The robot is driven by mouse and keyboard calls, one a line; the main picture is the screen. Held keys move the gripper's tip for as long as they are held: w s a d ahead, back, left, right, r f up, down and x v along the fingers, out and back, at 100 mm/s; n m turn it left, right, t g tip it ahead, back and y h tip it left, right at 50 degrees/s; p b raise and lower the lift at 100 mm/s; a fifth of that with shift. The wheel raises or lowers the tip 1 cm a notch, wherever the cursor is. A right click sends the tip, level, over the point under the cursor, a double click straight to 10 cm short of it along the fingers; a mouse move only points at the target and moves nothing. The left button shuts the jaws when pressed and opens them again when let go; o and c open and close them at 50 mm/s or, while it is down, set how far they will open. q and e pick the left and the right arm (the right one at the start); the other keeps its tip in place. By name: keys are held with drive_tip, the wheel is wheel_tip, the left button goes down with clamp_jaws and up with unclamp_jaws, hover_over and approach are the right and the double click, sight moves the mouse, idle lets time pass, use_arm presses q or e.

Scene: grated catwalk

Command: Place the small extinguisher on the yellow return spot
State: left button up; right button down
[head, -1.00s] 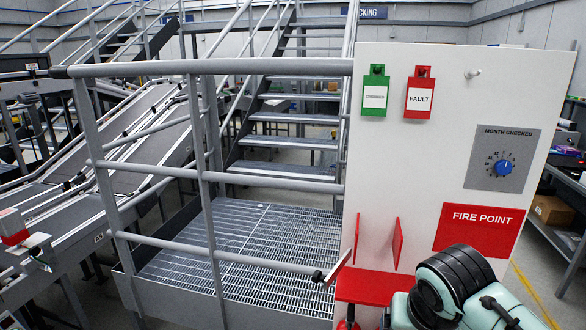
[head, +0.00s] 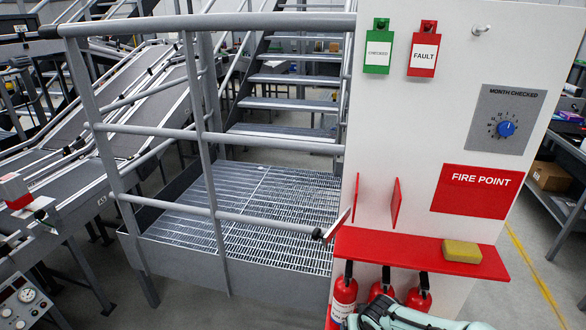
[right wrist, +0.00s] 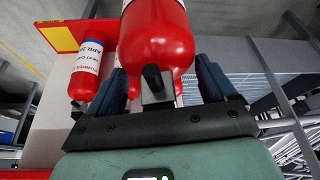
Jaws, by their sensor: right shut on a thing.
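Red extinguishers hang below a red shelf (head: 400,247) on the white panel: a left one (head: 343,300), a middle one (head: 379,289) and a right one (head: 418,298). My right arm covers their lower parts in the head view. In the right wrist view, my right gripper (right wrist: 163,85) is shut on a red extinguisher (right wrist: 157,40), with a dark finger on each side. Another extinguisher with a white label (right wrist: 88,58) hangs beside it. My left gripper is not in view.
A grey railing (head: 210,25) and grated platform (head: 250,205) stand left of the panel. Two upright red fins (head: 396,203) rise near the shelf's left end. A gauge box (head: 22,300) is at bottom left. Most of the shelf top is clear.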

drive_tip(key=shift+f, duration=0.2)
drive_tip(key=s+f, duration=0.3)
drive_tip(key=f, duration=0.1)
drive_tip(key=shift+s+f, duration=0.4)
drive_tip(key=shift+a, duration=0.15)
